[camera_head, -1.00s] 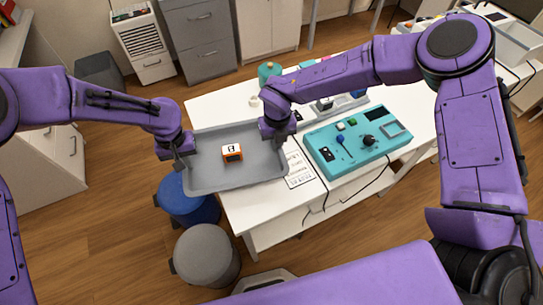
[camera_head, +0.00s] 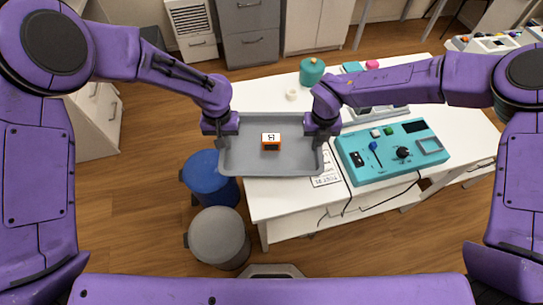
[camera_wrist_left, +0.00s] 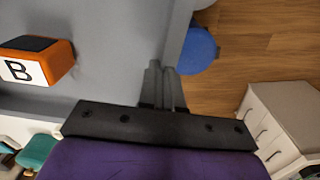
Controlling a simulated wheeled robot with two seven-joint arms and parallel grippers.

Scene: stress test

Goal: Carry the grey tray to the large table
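The grey tray (camera_head: 245,162) is held level between my two grippers in the head view, with an orange-and-white block (camera_head: 271,141) marked with a letter lying in it. My left gripper (camera_head: 221,134) is shut on the tray's left rim; the left wrist view shows its fingers (camera_wrist_left: 163,85) close together at the rim. My right gripper (camera_head: 322,133) is at the right rim and appears shut on it, its fingertips partly hidden. A white table (camera_head: 283,205) lies behind and below the tray, which covers its left part. Whether the tray touches the table cannot be told.
A teal control box (camera_head: 392,152) with a cable stands right of the tray. A teal jar (camera_head: 312,71), a white ring (camera_head: 292,95) and a printed sheet (camera_head: 327,178) are on the table.

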